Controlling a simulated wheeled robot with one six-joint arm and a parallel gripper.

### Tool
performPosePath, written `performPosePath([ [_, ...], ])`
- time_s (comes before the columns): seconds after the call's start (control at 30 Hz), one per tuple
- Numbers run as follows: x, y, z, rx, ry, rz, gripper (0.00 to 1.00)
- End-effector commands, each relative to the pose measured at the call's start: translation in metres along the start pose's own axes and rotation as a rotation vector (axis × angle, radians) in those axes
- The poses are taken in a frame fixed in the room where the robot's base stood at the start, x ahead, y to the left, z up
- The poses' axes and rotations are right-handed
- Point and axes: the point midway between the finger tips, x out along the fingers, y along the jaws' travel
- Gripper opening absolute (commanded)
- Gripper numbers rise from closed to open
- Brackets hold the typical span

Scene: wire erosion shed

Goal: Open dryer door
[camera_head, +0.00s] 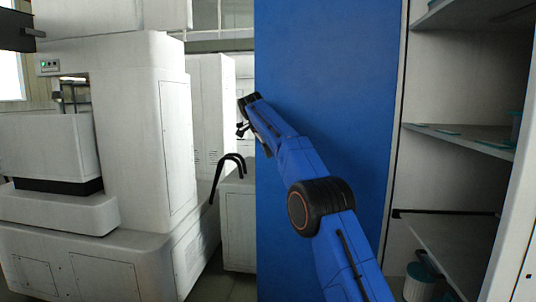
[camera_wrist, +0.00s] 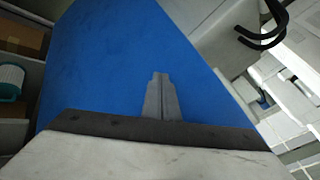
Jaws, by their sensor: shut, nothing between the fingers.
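No dryer or dryer door can be made out for certain in either view. A large blue panel (camera_head: 325,60) stands upright in the middle of the head view, with my blue arm in front of it. The same blue surface (camera_wrist: 95,60) fills the middle of the wrist view. My gripper (camera_wrist: 160,78) shows there with its two grey fingers together and nothing between them, in front of the blue surface. I cannot tell whether it touches the panel. In the head view the arm's far end is near the panel's left edge, and the fingers are not clear.
Open shelves (camera_head: 460,138) with a pale cylindrical filter (camera_head: 418,283) stand right of the panel. A large white machine (camera_head: 130,130) fills the left. A low white cabinet (camera_head: 238,215) with black curved hoses (camera_head: 226,163) stands behind, near the panel's left edge. A narrow floor strip shows there.

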Motion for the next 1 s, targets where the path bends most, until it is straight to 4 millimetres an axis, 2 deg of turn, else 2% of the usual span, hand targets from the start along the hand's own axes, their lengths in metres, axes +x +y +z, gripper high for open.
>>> performPosePath([
  [0.67,0.001,-0.004,0.000,-0.002,-0.001,-0.002,0.00],
  [0.77,-0.004,-0.004,0.000,-0.002,-0.001,-0.002,0.00],
  [1.0,-0.038,-0.004,0.000,-0.002,-0.001,-0.004,0.00],
])
